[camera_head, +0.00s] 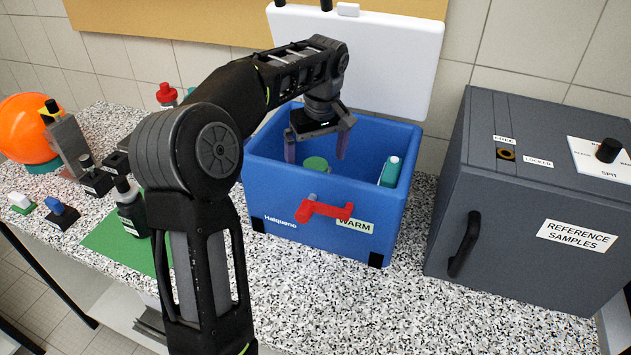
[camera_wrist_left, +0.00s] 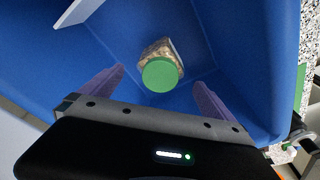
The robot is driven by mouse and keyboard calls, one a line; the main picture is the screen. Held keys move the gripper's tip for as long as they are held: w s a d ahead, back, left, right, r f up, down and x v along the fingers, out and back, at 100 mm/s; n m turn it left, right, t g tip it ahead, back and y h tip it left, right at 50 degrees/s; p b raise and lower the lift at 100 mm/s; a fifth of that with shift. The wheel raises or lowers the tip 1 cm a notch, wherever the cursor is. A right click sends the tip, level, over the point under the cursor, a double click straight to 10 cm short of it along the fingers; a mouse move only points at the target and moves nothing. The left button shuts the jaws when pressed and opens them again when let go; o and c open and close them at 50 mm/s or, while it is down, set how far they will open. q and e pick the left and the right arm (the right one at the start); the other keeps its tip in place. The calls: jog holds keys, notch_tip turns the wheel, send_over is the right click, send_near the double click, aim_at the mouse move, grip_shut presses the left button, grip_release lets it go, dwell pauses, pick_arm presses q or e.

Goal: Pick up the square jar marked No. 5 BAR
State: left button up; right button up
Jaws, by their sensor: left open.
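A jar with a round green lid (camera_head: 316,164) stands inside the blue cooler box marked WARM (camera_head: 278,190). In the left wrist view the jar (camera_wrist_left: 160,68) shows its green lid and a squarish clear body with brownish contents. A pale label is on its side, but I cannot read its marking. My left gripper (camera_head: 318,150) is open, pointing down into the box above the jar. In the left wrist view the fingers of my left gripper (camera_wrist_left: 157,88) stand apart on either side of the lid, not touching it. My right gripper is not in view.
A teal bottle with a white cap (camera_head: 390,171) stands in the box's right side. A red tap handle (camera_head: 326,209) sticks out in front. The white lid (camera_head: 362,55) stands open behind. A grey cabinet (camera_head: 535,190) is at right; bottles and a green mat (camera_head: 103,246) lie left.

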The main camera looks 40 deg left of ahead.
aim_at(316, 164)
pick_arm(q)
jog(key=shift+w+a+f, duration=0.1)
jog(key=shift+a+f, duration=0.1)
jog(key=shift+f, duration=1.35)
jog(key=c, duration=2)
